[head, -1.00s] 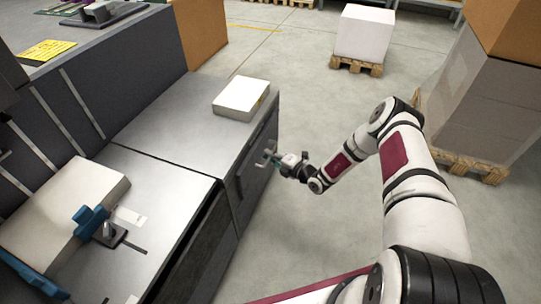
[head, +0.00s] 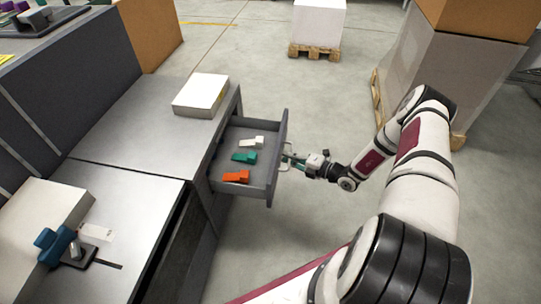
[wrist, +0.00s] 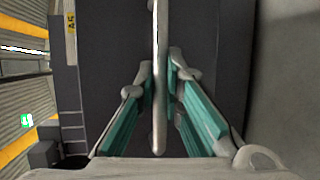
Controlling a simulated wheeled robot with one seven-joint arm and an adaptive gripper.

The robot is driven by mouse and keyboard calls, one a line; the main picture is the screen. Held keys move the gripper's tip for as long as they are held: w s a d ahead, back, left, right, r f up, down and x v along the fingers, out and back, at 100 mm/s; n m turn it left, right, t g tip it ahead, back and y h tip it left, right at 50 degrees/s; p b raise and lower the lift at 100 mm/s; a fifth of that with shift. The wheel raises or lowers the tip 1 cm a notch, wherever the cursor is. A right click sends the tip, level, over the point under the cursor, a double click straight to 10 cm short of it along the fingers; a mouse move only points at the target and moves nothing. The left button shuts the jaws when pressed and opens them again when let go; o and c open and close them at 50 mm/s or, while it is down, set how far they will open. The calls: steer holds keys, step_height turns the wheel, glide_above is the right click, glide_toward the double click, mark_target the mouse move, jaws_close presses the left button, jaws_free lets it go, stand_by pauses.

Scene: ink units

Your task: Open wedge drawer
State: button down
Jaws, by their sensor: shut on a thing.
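The wedge drawer (head: 271,177) stands pulled out from the grey cabinet in the head view. Inside it lie a white wedge (head: 252,142), a green wedge (head: 245,157) and an orange wedge (head: 237,176), apart from each other. My gripper (head: 287,160) is at the drawer's outer front, shut on the drawer handle. In the wrist view the pale bar of the handle (wrist: 160,80) runs between the two teal-padded fingers of my gripper (wrist: 160,75), with the dark drawer front behind it.
A white box (head: 200,95) lies on the metal cabinet top above the drawer. A blue clamp part (head: 52,243) and a pale block (head: 35,215) are at lower left. Pallets with boxes (head: 318,25) stand farther back.

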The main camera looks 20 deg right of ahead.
steer(key=s+d, duration=0.3)
steer(key=d, duration=0.2)
steer(key=shift+s+b, duration=0.4)
steer(key=shift+b, duration=0.05)
steer(key=shift+d, duration=0.1)
steer(key=c, duration=2)
jaws_free()
steer(key=shift+o, duration=0.2)
steer(key=v, duration=1.2)
